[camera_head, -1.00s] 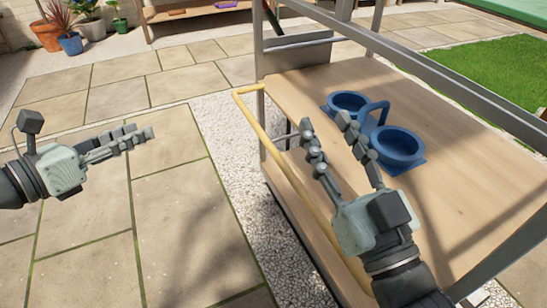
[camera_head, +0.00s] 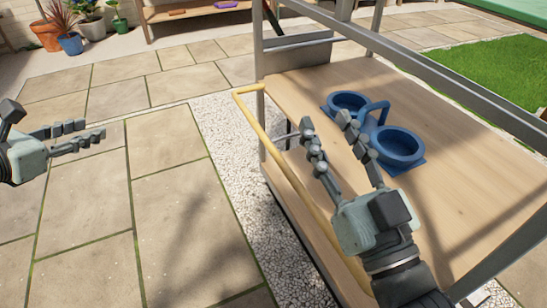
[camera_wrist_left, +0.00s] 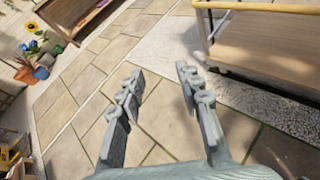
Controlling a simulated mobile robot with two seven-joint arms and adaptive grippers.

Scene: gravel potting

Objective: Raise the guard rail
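The yellow guard rail (camera_head: 275,148) runs along the left long edge of the wooden-topped cart (camera_head: 405,92), with a bent end at its far corner. It also shows at the top of the left wrist view (camera_wrist_left: 262,6). My right gripper (camera_head: 326,122) is open and empty over the cart top, just right of the rail in the picture. I cannot tell whether it touches anything. My left gripper (camera_head: 95,129) is open and empty over the paving, well left of the rail. Its two fingers are apart in the left wrist view (camera_wrist_left: 158,80).
A blue two-cup holder (camera_head: 398,148) with a handle stands on the cart beyond my right gripper. Grey frame posts and bars (camera_head: 440,62) surround the cart top. Paving (camera_head: 170,200) and a gravel strip (camera_head: 232,150) lie open to the left. Potted plants (camera_head: 70,43) stand far back.

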